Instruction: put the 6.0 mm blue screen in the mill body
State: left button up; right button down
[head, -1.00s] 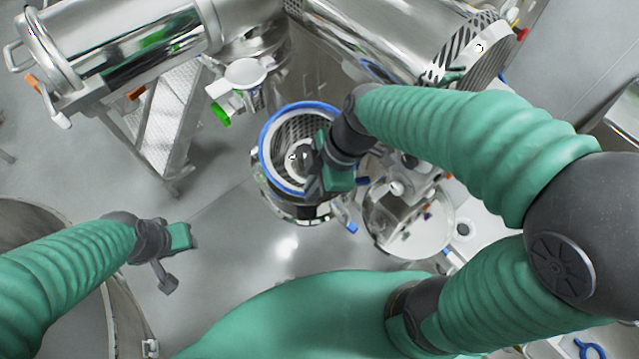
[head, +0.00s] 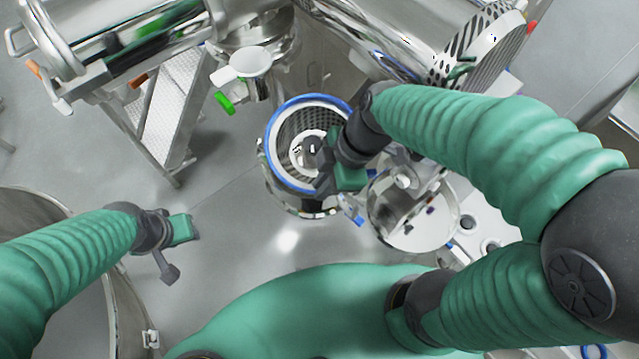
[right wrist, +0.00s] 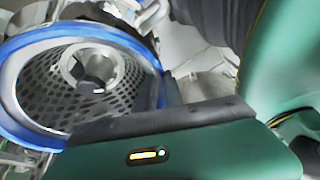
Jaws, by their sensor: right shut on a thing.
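The blue-rimmed screen (head: 275,130) is a round perforated basket, upright with its opening facing up, at the middle of the head view. It also shows in the right wrist view (right wrist: 130,45), with a metal hub and dark shaft inside its ring. The shiny mill body (head: 288,203) shows just below the screen; how deep the screen sits in it is hidden. My right gripper (head: 328,172) is shut on the screen's near right rim. My left gripper (head: 182,250) is open and empty, away at the left over the floor.
A round polished lid (head: 425,228) lies close right of the mill body. Large steel cylinders (head: 390,40) fill the back. A steel vessel (head: 60,290) stands at left. Floor between is clear.

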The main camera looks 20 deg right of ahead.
jog(key=shift+s+d+f, duration=0.15)
jog(key=shift+s+f, duration=0.1)
jog(key=shift+s, duration=0.05)
jog(key=shift+s+d, duration=0.2)
jog(key=shift+s, duration=0.05)
jog(key=c, duration=1.4)
grip_release()
jog(key=shift+a, duration=0.2)
jog(key=shift+w+r, duration=0.1)
